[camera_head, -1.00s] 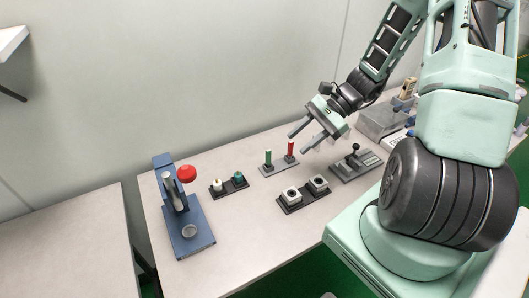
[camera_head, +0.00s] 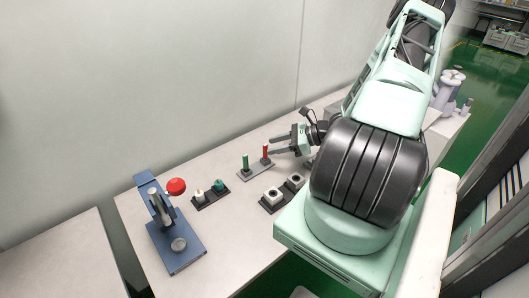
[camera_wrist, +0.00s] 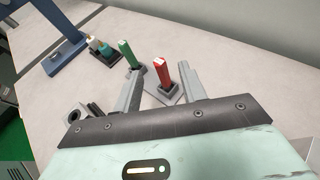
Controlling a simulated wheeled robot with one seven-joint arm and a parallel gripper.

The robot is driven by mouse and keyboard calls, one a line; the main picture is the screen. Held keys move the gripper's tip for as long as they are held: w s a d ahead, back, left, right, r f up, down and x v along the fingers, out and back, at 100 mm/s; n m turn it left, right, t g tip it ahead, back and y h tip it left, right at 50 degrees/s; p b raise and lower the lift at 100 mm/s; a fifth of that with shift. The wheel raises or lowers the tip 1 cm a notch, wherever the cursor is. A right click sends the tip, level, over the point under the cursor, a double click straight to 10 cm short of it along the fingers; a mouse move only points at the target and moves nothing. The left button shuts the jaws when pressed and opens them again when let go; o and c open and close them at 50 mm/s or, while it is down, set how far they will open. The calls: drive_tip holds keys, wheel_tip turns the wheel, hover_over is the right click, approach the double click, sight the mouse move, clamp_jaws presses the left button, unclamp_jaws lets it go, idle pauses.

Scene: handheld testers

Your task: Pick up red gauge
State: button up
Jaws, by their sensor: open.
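The red gauge (camera_head: 265,152) stands upright in a grey base plate (camera_head: 257,173), to the right of a green gauge (camera_head: 245,162). In the wrist view the red gauge (camera_wrist: 162,72) lies ahead of my gripper (camera_wrist: 160,84), in the gap between its two fingers and nearer the right one. The green gauge (camera_wrist: 127,53) stands beyond the left finger. In the head view my gripper (camera_head: 272,146) is open, with its fingers pointing left close to the red gauge. I cannot tell whether a finger touches it.
A blue press with a red knob (camera_head: 176,187) stands at the left. A dark holder (camera_head: 211,198) with a white and a teal piece is beside it. The wall runs behind the table.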

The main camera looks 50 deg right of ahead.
sight(265, 153)
drive_tip(key=shift+p+x, duration=0.65)
drive_tip(key=shift+x, duration=2.25)
clamp_jaws()
